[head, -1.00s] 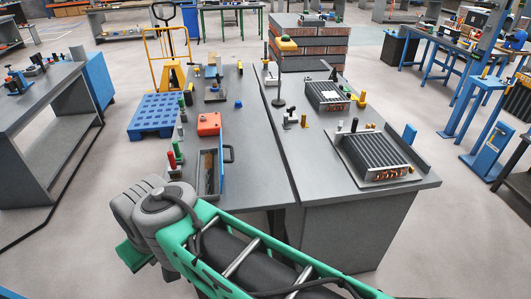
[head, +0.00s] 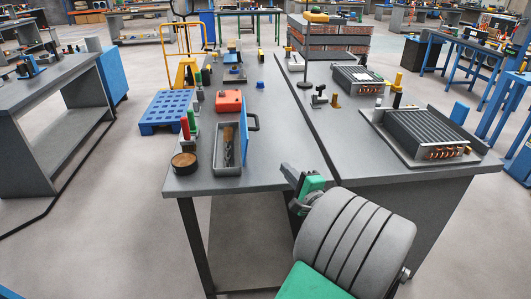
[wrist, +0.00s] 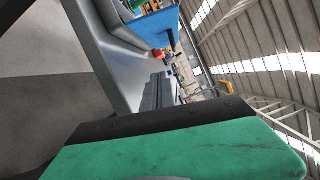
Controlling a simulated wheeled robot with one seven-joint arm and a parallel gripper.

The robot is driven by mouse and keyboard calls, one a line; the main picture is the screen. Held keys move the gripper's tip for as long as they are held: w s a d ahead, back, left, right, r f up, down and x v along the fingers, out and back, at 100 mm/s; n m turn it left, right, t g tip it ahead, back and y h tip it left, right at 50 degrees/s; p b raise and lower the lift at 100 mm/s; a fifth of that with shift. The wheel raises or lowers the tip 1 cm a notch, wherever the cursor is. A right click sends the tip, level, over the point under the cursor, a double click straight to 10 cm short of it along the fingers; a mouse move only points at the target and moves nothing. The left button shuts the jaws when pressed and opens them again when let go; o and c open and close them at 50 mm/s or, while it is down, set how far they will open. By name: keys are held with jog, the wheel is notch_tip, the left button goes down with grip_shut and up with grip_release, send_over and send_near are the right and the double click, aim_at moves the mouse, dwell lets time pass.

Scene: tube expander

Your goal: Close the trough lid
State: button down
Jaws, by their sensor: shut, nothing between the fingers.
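The trough (head: 228,171) is a narrow grey open box near the front left of the workbench, with some brown and grey items inside. Its blue lid (head: 244,138) stands upright along the right long side, so the trough is open. A dark handle shows on the lid's right side. My gripper (head: 288,172) is at the bench's front edge, to the right of the trough and nearer to me, apart from the lid. Its fingers look shut and empty, partly hidden by my wrist. The wrist view is tilted sideways, and a green and black part of my gripper fills its lower half.
A red box (head: 229,101) stands behind the trough. A round brown-topped container (head: 184,163) and red and green upright pieces stand to its left. The bench top (head: 285,130) right of the lid is clear. A finned block (head: 428,133) sits on the right bench.

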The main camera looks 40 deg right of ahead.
aim_at(251, 128)
jog(key=s+d+m+h, duration=0.2)
jog(key=s+d+m, duration=0.1)
jog(key=shift+n, duration=0.3)
jog(key=x, duration=1.2)
jog(key=p+x, duration=0.1)
jog(key=x, duration=0.6)
jog(key=shift+w+a+r, duration=0.15)
jog(key=shift+w+r, duration=0.05)
jog(key=shift+r, duration=0.2)
jog(key=shift+w+a+r+p, duration=0.25)
jog(key=shift+w+a+r, duration=0.1)
jog(key=shift+w+a, duration=0.25)
jog(key=shift+w+a+r+p, duration=0.2)
jog(key=shift+w+a+r, duration=0.2)
jog(key=shift+w+a, duration=0.35)
